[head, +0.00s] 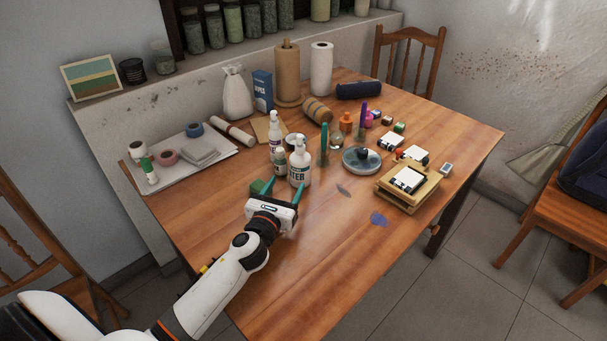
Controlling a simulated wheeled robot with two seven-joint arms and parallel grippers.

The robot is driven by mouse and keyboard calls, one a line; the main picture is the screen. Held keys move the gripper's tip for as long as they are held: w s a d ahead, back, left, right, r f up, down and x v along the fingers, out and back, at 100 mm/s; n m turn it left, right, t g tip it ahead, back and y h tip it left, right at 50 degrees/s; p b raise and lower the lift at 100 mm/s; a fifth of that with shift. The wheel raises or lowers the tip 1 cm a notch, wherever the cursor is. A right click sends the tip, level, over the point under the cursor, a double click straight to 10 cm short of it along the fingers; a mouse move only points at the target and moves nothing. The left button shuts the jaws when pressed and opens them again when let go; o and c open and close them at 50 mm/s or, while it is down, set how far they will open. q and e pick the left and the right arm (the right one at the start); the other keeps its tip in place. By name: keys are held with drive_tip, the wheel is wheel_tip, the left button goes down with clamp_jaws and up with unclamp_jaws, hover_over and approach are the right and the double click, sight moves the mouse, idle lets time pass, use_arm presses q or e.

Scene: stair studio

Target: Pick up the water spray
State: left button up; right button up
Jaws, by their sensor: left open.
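The water spray is a white bottle with a dark "…TER" label (300,167), standing upright on the wooden table (240,275). My left gripper (284,187) is open and empty just in front of it, on the near side, with its teal fingers pointing toward the bottle. The fingers look apart from the bottle, though I cannot tell the exact gap. A smaller bottle (279,160) and a white bottle with a purple label (274,131) stand close on its left. My right gripper is not in view.
A blue-grey dish (347,165) and a wooden box (388,191) with cards stand to the right. Paper rolls (287,72) stand at the back. The table's near part is clear.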

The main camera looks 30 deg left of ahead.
sight(295, 170)
use_arm(q)
drive_tip(key=w, duration=0.4)
drive_tip(key=w+a, duration=0.1)
drive_tip(key=w, duration=0.7)
drive_tip(key=shift+a+r, duration=0.1)
drive_tip(key=shift+r, duration=0.25)
drive_tip(key=c, duration=0.9)
drive_tip(key=shift+o, duration=0.2)
drive_tip(key=shift+r, duration=0.15)
